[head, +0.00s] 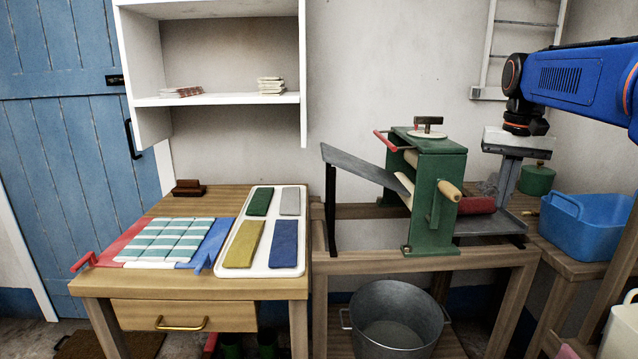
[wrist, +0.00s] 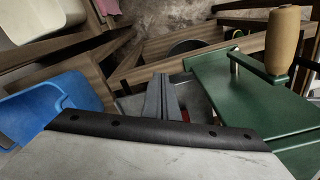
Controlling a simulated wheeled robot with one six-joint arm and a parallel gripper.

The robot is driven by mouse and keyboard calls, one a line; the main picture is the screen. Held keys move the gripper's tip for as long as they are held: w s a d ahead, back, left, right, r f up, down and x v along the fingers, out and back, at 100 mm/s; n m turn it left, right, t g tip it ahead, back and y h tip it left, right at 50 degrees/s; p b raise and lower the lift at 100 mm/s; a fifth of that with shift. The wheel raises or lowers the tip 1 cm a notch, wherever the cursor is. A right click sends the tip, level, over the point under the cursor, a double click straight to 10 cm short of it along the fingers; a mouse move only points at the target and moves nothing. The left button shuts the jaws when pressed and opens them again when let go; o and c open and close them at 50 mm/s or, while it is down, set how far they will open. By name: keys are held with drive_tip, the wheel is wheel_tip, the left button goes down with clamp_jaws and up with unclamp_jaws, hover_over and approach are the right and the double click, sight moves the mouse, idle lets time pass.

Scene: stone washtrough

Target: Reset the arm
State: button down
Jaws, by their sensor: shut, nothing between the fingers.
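My blue arm comes in from the right in the head view. My gripper (head: 503,196) hangs from it, pointing down beside the green mangle (head: 436,190), over the grey tray (head: 490,222) at its right side. The gripper is shut and empty. In the wrist view its two grey fingers (wrist: 163,88) lie together, with nothing between them. The mangle's green body also shows in the wrist view (wrist: 240,95), to the right of the fingers. A red roll (head: 477,205) lies close by the fingers in the head view. I cannot tell whether they touch anything.
A blue tub (head: 585,222) stands right of the gripper, with a green lidded pot (head: 537,180) behind it. The mangle's wooden handle (head: 449,190) sticks out. A metal bucket (head: 392,325) stands below. A drawer table (head: 190,286) with cloths stands left.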

drive_tip(key=s+a+f+n+t, duration=0.2)
drive_tip(key=s+a+f, duration=0.4)
drive_tip(key=s+f, duration=0.5)
drive_tip(key=s+a+f+n+t, duration=0.2)
drive_tip(key=s+a+f, duration=0.4)
drive_tip(key=s+f, duration=0.4)
drive_tip(key=s, duration=0.4)
drive_tip(key=shift+s+f+n, duration=0.3)
drive_tip(key=shift+f+n, duration=0.05)
drive_tip(key=shift+n, duration=0.05)
